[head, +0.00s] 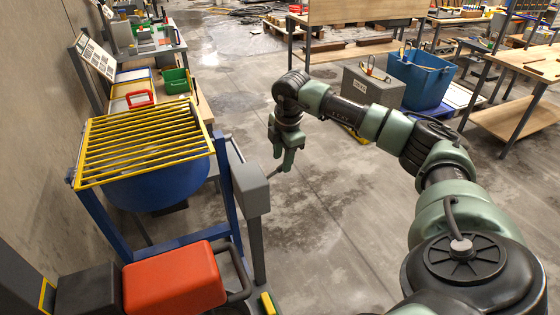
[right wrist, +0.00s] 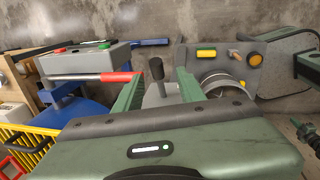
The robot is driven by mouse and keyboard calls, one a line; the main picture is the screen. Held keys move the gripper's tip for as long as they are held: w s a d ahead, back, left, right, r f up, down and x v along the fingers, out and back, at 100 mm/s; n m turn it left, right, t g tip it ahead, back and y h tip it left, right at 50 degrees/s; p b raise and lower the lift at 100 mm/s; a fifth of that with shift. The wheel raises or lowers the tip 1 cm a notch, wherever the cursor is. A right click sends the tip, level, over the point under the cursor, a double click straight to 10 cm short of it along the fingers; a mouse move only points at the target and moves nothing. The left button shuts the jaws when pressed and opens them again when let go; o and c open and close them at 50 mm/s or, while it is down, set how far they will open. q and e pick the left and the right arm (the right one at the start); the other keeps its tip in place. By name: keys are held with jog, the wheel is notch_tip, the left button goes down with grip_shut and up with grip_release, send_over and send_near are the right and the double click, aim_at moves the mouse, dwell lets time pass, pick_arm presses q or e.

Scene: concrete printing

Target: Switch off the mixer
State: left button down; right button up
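The mixer is a blue drum (head: 160,185) under a yellow bar grate (head: 145,145), held in a blue frame. A grey box (head: 250,188) is on its right side. In the right wrist view a grey box (right wrist: 85,62) carries a green and a red button, and a lever with a red end (right wrist: 115,77) runs across its front. My right gripper (head: 287,165) hangs to the right of the box, fingers down; in its wrist view (right wrist: 158,88) the fingers are apart with nothing held. The red lever end is close to the left finger; contact is unclear. My left gripper is out of view.
A red-orange housing (head: 175,278) with a black handle stands in front of the mixer. In the wrist view a black-knobbed lever (right wrist: 156,70) shows beyond the fingers, beside a panel with yellow buttons (right wrist: 222,68). Open concrete floor (head: 325,215) lies right of the mixer.

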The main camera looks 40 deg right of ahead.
aim_at(280, 167)
jog(key=shift+w+f, duration=0.2)
jog(key=shift+f, duration=0.45)
jog(key=shift+w+f, duration=0.2)
jog(key=shift+f, duration=0.4)
jog(key=shift+f+p, duration=0.3)
jog(key=shift+f, duration=0.15)
jog(key=c, duration=0.7)
jog(key=shift+w, duration=0.1)
grip_shut()
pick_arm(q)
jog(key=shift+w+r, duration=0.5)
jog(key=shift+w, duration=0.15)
